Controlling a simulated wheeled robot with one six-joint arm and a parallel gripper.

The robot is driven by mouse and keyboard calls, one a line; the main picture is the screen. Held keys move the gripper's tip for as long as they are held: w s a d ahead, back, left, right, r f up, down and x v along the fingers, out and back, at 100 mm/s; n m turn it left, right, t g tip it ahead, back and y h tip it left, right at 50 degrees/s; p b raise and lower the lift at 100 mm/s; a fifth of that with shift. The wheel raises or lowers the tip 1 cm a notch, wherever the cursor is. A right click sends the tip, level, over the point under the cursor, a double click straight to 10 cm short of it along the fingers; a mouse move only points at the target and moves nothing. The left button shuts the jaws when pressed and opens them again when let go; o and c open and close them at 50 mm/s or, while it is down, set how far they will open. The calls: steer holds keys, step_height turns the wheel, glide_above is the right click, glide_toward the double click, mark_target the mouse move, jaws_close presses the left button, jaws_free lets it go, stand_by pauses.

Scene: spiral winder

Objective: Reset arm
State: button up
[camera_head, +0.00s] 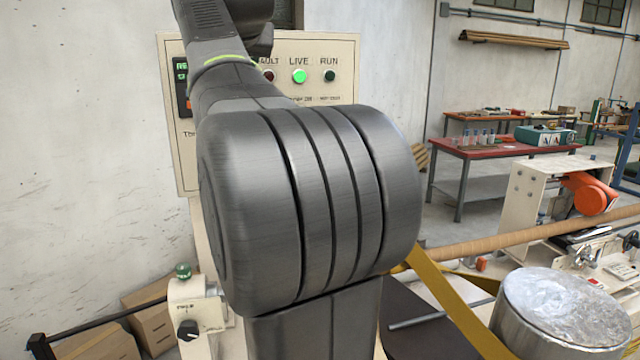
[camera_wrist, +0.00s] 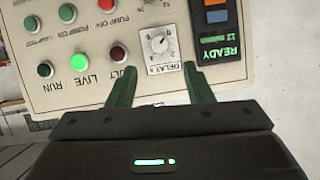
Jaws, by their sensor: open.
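My gripper (camera_wrist: 160,88) shows in the wrist view, its two green fingers apart with nothing held between them. It is in front of the control panel (camera_wrist: 125,20), which appears upside down there. The delay dial (camera_wrist: 160,44) lies just beyond and between the fingertips; whether they touch the panel I cannot tell. The LIVE lamp (camera_wrist: 78,61) glows green, while the RUN lamp (camera_wrist: 45,69) and FAULT lamp (camera_wrist: 118,54) look dark. The display (camera_wrist: 222,48) reads READY. In the head view my arm (camera_head: 310,200) covers much of the panel (camera_head: 345,50), and my gripper is hidden.
A drum wrapped in silvery film (camera_head: 565,310) stands at the lower right, with a yellow strap (camera_head: 445,300) beside it. A small post with a green button (camera_head: 183,271) and cardboard boxes (camera_head: 150,325) are at lower left. A red-topped workbench (camera_head: 495,147) stands behind.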

steer(key=w+a+f+m+t+y+b, duration=0.1)
steer(key=w+f+m+y+b, duration=0.1)
steer(key=m, duration=0.6)
steer(key=w+a+f+m+t+y+b, duration=0.1)
steer(key=w+f+m+y+b, duration=0.1)
steer(key=w+m+y+b, duration=0.3)
steer(key=shift+w+f+m+t+y+b, duration=0.35)
steer(key=shift+w+m+b, duration=0.3)
steer(key=shift+m, duration=1.35)
